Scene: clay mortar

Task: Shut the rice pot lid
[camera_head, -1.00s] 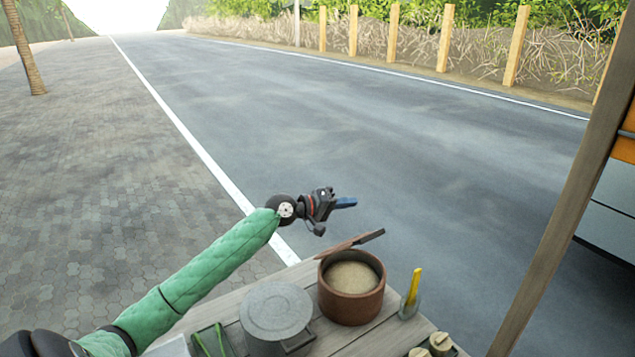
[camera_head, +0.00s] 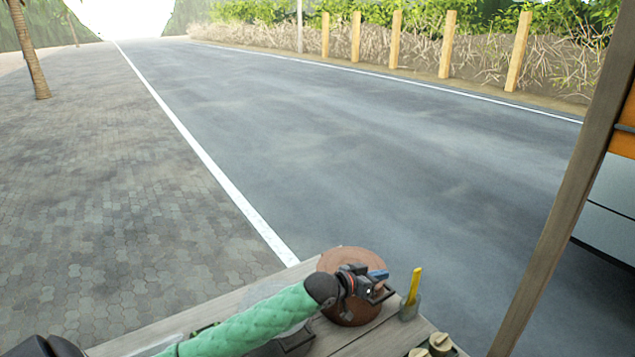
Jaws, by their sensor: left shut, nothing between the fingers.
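The rice pot (camera_head: 345,317) is a round reddish-brown pot on the wooden counter in the head view. Its brown lid (camera_head: 352,259) now lies over the top, and no rice shows. My left arm and gripper cover much of the lid's middle and right, so I cannot tell whether the rim sits fully flush. My left gripper (camera_head: 378,275), with blue fingertips, is shut and empty, low over the lid. A dark handle part (camera_head: 383,296) shows just beside it. I cannot tell whether the gripper touches the lid. My right gripper is not in view.
The wooden counter (camera_head: 225,316) holds a grey pot, mostly hidden behind my left arm. A small cup with a yellow-handled tool (camera_head: 413,290) stands close right of the rice pot. Small jars (camera_head: 440,344) are at the front right. A wooden post (camera_head: 560,190) rises at the right.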

